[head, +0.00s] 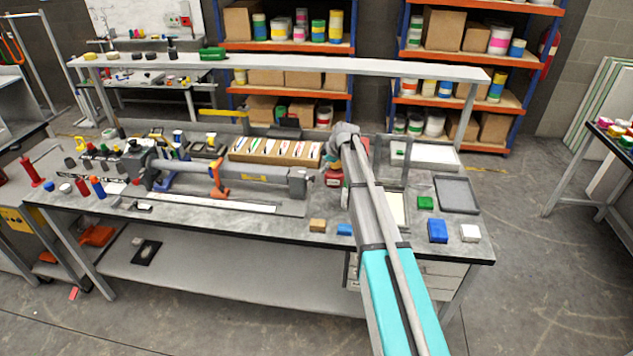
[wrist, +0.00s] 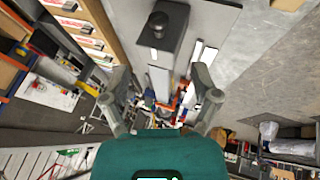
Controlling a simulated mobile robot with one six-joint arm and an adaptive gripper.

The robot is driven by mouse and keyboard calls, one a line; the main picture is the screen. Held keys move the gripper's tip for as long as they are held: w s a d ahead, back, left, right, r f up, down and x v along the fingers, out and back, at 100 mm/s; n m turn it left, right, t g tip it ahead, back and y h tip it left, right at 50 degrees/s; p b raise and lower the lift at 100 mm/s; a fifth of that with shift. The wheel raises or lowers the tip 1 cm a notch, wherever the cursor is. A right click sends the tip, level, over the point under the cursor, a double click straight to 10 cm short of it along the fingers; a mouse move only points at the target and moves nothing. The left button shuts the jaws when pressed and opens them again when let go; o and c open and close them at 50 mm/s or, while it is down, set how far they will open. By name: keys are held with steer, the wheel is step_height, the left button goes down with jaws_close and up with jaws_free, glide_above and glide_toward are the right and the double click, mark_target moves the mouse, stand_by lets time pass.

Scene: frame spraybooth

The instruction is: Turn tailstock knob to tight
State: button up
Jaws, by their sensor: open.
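In the wrist view a round black knob (wrist: 157,24) stands on a dark grey block (wrist: 160,42) at the top of the picture. It looks like the tailstock knob, but I cannot read its tight or loose setting. My gripper (wrist: 161,84) is open and empty, its fingers spread apart below the block in the picture and not around the knob. In the head view a long grey lathe-like machine (head: 258,173) with orange handles lies along the bench. My arm's far end is near its right end, and the gripper there is not clearly visible.
A wooden tray of white pieces (head: 275,150) lies behind the machine. A long shelf (head: 290,63) spans above the bench (head: 275,225).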

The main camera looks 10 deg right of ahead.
mark_target(314, 178)
steer(key=shift+b+x, duration=4.9)
steer(key=shift+x, duration=1.05)
